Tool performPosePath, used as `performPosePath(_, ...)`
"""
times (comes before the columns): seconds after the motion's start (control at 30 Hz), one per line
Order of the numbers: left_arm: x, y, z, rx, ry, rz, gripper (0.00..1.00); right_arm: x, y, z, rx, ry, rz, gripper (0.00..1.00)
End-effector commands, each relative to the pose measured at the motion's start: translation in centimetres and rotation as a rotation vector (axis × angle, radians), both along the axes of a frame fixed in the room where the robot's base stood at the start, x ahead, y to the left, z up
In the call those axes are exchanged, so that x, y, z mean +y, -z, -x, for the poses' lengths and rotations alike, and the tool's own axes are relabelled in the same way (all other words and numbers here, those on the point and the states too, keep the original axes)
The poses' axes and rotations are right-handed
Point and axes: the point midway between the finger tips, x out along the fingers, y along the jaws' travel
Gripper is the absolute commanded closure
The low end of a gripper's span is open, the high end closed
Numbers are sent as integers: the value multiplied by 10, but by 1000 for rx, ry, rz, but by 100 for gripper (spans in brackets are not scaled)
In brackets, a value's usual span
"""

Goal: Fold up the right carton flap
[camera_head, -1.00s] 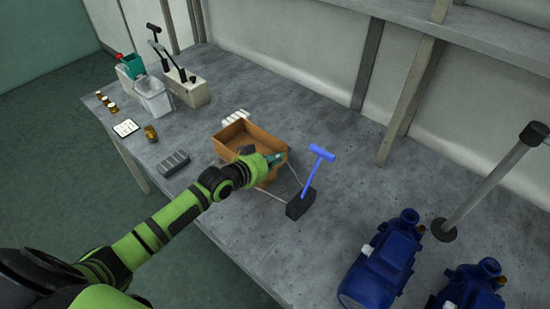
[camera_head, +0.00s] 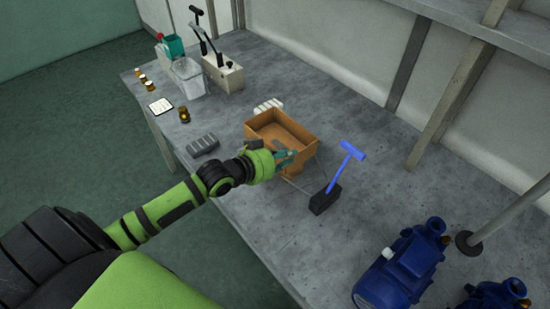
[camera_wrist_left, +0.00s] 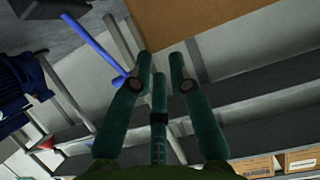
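The open brown carton (camera_head: 308,146) stands on the grey table, its inside facing up. My left gripper (camera_head: 286,155) is at its near side, with the teal fingers overlapping the near wall in the head view. In the left wrist view, the fingers (camera_wrist_left: 160,66) are spread apart with nothing visible between them. A brown carton panel (camera_wrist_left: 200,22) fills the top of that view, just beyond the fingertips; I cannot tell whether they touch it. The gripper hides part of the carton's near side, and I cannot single out the right flap. My right gripper is not in view.
A blue T-handled tool (camera_head: 350,152) on a black block (camera_head: 325,199) stands right of the carton. A dark grey block (camera_head: 202,145) lies to its left, a white ribbed piece (camera_head: 268,107) behind. Blue pumps (camera_head: 402,268) stand front right. The table between is mostly clear.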

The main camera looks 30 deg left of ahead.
Motion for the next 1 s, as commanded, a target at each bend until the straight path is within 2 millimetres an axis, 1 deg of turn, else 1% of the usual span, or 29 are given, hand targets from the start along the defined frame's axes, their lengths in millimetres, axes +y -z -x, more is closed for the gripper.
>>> performPosePath(0.03, 3, -3, 10, 2, 2, -3, 80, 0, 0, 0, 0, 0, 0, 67)
performPosePath(0.1, 7, -7, 20, 3, 2, -3, 80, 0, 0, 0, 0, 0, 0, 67)
performPosePath(0.3, 13, -15, 36, 1, 0, -1, 80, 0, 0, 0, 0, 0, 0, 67)
performPosePath(0.47, 14, -18, 39, 0, 1, 0, 80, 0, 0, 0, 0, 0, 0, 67)
performPosePath(1.0, 14, -18, 39, -1, 0, 0, 80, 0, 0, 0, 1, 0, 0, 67)
